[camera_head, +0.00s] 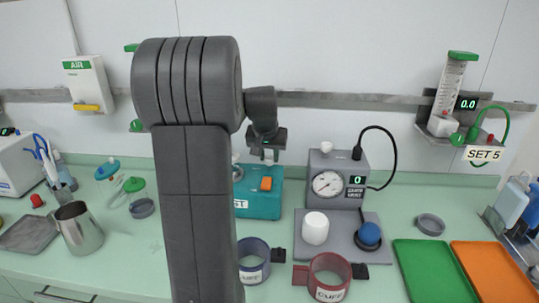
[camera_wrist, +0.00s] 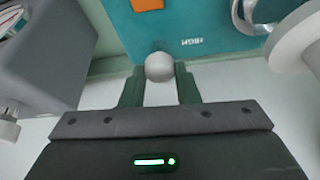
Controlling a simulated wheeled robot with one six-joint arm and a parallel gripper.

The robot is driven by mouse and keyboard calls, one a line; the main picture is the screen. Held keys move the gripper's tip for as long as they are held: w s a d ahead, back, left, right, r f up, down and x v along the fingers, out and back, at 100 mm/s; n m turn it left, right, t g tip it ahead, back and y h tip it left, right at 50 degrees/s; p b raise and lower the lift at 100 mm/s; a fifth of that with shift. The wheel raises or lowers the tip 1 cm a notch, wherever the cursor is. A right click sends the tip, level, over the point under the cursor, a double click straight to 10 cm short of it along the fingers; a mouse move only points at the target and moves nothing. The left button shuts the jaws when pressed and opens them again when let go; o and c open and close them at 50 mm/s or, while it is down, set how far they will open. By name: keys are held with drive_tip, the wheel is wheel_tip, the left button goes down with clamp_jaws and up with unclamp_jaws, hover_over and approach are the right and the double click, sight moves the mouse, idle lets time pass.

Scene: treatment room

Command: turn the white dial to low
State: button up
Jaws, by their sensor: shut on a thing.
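My gripper (camera_wrist: 160,88) is shut on a small round white knob, which I take to be the white dial (camera_wrist: 159,67). In the wrist view the knob shows between the fingertips, in front of the teal box (camera_wrist: 180,22). A HIGH label (camera_wrist: 193,42) on the box appears upside down beside it. No LOW label can be read. In the head view my gripper (camera_head: 269,155) is over the back of the teal box (camera_head: 262,205). The knob cannot be made out clearly there, and my arm covers the box's left part.
An orange switch (camera_head: 266,183) is on the teal box. A grey gauge box (camera_head: 338,180) with a white top knob (camera_head: 326,146) stands close on the right. Blue (camera_head: 254,262) and red (camera_head: 329,277) cuffs lie in front. Green (camera_head: 428,270) and orange (camera_head: 492,270) trays lie at right.

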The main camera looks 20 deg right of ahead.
drive_tip(key=m+g+h, duration=0.1)
drive_tip(key=m, duration=0.2)
drive_tip(key=shift+w+a+f+m+b, duration=0.1)
drive_tip(key=shift+m+b, duration=0.2)
drive_tip(key=shift+m, duration=0.1)
drive_tip(key=shift+m+g+h+b, duration=0.35)
drive_tip(key=shift+m+g, duration=0.35)
drive_tip(key=shift+m, duration=1.3)
drive_tip(key=o, duration=1)
drive_tip(key=shift+c, duration=0.2)
drive_tip(key=v, duration=1.4)
drive_tip(key=shift+w, duration=0.15)
